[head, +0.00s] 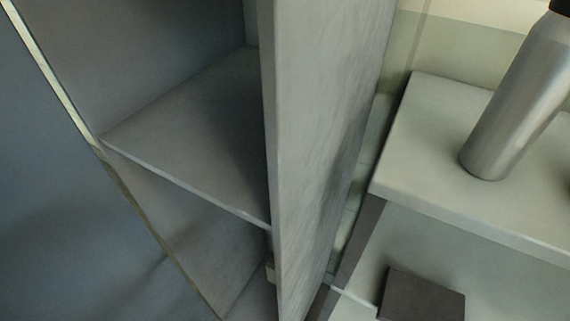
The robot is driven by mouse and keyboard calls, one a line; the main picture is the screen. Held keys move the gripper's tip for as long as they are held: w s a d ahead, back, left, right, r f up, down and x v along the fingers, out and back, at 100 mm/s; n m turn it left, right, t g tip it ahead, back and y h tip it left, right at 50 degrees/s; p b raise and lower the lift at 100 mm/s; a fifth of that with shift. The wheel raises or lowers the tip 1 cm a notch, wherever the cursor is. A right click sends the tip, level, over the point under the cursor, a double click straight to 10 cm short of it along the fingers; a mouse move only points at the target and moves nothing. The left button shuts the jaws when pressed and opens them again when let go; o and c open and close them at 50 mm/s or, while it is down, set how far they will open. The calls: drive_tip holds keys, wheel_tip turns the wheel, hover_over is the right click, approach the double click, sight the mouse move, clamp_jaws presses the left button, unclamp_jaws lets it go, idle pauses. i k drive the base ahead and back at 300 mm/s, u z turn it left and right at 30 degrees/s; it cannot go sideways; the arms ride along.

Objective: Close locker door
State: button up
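The grey locker door (320,140) stands wide open in the head view, seen nearly edge-on and running from the top to the bottom of the picture. Left of it is the open locker, with a bare grey shelf (195,135) inside. The space below the shelf (185,220) looks empty. The door hides the right part of the locker's inside. My gripper is not in view.
Right of the door is a pale bench or shelf (420,150) with a silver bottle (515,100) on it. A dark flat block (422,297) lies lower, near the bottom edge. A blue-grey surface (60,220) fills the left side.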

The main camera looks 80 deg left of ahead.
sight(74, 247)
drive_tip(key=k, duration=2)
drive_tip(key=u, duration=1.7)
